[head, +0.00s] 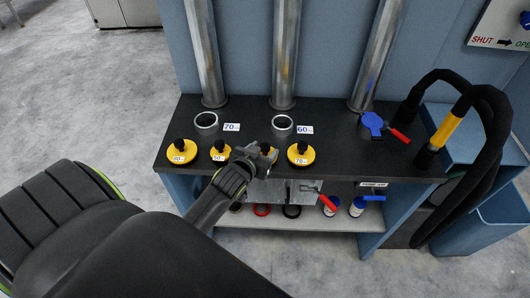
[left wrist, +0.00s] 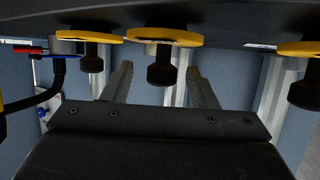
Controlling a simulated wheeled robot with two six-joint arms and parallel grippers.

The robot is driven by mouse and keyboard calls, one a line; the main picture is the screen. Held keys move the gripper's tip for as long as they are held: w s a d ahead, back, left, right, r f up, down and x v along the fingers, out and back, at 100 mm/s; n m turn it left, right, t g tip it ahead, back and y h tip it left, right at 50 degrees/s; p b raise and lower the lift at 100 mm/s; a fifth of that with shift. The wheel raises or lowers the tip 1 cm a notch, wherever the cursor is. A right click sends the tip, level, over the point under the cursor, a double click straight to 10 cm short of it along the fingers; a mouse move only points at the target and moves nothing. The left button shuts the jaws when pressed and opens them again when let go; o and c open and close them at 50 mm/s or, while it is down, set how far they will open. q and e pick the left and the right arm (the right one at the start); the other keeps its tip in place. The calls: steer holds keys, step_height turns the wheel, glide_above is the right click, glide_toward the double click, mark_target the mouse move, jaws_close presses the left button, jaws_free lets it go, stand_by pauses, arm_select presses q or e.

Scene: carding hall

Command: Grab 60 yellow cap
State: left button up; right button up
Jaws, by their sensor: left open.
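Several yellow caps with black knobs sit in a row on the dark bench top (head: 350,160). In the head view these are the far-left cap (head: 182,156), the second cap (head: 220,157), a third partly hidden by my gripper (head: 271,150), and the right cap (head: 301,158). Their small labels are hard to read; the second looks like 60. My left gripper (head: 260,157) is open at the third cap. In the left wrist view, upside down, that cap (left wrist: 163,36) has its knob between the open fingers (left wrist: 158,80); I cannot tell whether they touch. My right gripper is out of view.
Two open pipe sockets stand behind the caps, labelled 70 (head: 206,121) and 60 (head: 282,123). A blue-capped socket with a red handle (head: 372,123) is at right. Thick black hoses (head: 495,120) bound the right side. Rings lie on the lower shelf (head: 310,222).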

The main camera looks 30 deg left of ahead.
mark_target(268, 145)
arm_select(q)
steer(key=shift+p+x, duration=0.4)
steer(key=shift+x, duration=1.7)
steer(key=shift+a, duration=0.15)
steer(key=c, duration=1.1)
steer(key=shift+c, duration=0.2)
steer(key=shift+r, duration=0.1)
